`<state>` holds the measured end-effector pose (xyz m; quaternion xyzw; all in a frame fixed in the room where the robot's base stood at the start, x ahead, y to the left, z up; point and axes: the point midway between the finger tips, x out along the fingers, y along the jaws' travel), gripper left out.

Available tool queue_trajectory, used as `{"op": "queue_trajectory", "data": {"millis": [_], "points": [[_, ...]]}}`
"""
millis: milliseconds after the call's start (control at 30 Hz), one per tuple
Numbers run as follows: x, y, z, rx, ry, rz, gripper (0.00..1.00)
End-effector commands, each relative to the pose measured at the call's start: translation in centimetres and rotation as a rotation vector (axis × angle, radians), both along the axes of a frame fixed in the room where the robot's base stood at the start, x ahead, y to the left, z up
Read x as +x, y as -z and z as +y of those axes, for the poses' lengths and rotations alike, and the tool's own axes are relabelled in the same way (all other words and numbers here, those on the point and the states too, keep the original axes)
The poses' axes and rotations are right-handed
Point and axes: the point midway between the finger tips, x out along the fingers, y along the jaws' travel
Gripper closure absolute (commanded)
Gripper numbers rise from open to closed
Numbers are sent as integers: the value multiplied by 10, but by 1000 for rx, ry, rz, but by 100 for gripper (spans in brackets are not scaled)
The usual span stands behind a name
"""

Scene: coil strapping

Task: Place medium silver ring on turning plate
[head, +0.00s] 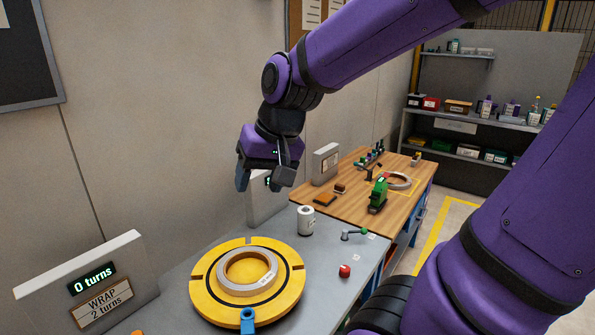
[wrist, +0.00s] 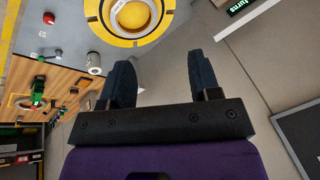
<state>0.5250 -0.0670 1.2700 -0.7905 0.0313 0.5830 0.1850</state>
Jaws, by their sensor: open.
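A silver ring (head: 247,272) lies flat on the yellow turning plate (head: 205,291), around its middle. In the wrist view the ring (wrist: 117,24) and the plate (wrist: 97,24) show at the top, partly cut off by the frame. Another silver ring (head: 402,180) lies on the wooden bench further back. My gripper (head: 262,186) is open and empty. It hangs in the air above and behind the plate, apart from both rings. Its two fingers (wrist: 162,88) are spread in the wrist view with nothing between them.
A sign (head: 92,285) reading "0 turns" and "WRAP 2 turns" stands left of the plate. A white cylinder (head: 306,220), a green-knobbed lever (head: 354,234) and a red button (head: 345,271) stand right of it. A green tool (head: 379,193) stands on the wooden bench (head: 340,208). Shelves (head: 490,118) are behind.

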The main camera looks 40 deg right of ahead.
Motion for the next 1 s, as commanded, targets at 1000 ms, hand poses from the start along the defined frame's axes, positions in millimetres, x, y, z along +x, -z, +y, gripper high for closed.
{"op": "queue_trajectory", "data": {"millis": [1000], "points": [[-96, -46, -2, -282, -250, -159, 43]]}}
